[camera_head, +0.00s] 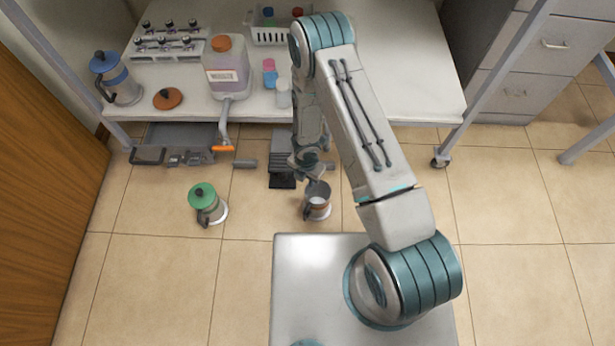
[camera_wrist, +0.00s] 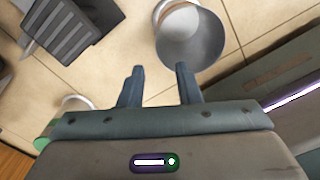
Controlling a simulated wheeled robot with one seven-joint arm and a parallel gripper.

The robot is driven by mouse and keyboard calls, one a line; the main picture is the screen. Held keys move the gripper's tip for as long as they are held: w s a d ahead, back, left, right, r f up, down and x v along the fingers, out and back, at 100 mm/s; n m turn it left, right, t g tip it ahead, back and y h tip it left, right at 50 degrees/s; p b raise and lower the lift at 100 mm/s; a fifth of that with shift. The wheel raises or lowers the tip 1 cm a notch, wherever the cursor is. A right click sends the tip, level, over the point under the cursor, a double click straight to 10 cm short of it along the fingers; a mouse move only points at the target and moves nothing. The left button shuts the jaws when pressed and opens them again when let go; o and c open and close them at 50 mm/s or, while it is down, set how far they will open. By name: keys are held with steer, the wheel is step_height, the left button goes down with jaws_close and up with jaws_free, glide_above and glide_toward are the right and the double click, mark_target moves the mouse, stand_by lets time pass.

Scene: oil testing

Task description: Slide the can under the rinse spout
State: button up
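An open metal can (camera_head: 318,205) with a dark handle stands upright on the tiled floor just past my gripper. It also shows at the top of the wrist view (camera_wrist: 190,38). My gripper (camera_head: 311,171) hangs close to the can. In the wrist view its two fingers (camera_wrist: 160,82) are apart with only floor between them, and the can lies beyond the fingertips. A labelled jug (camera_head: 228,78) stands on the white bench. From it a spout (camera_head: 223,140) with an orange tip hangs over the bench's front edge, to the left of the can.
A green-lidded can (camera_head: 207,203) stands on the floor left of the metal can. A grey tray (camera_head: 180,134) and a dark ribbed block (camera_head: 283,160) sit low near the bench front. A blue-lidded can (camera_head: 117,80) is on the bench.

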mark_target(306, 190)
step_height(306, 190, down, 10)
steer(key=b, duration=0.5)
steer(key=shift+r+b, duration=0.2)
steer(key=shift+b, duration=0.2)
steer(key=shift+c, duration=0.3)
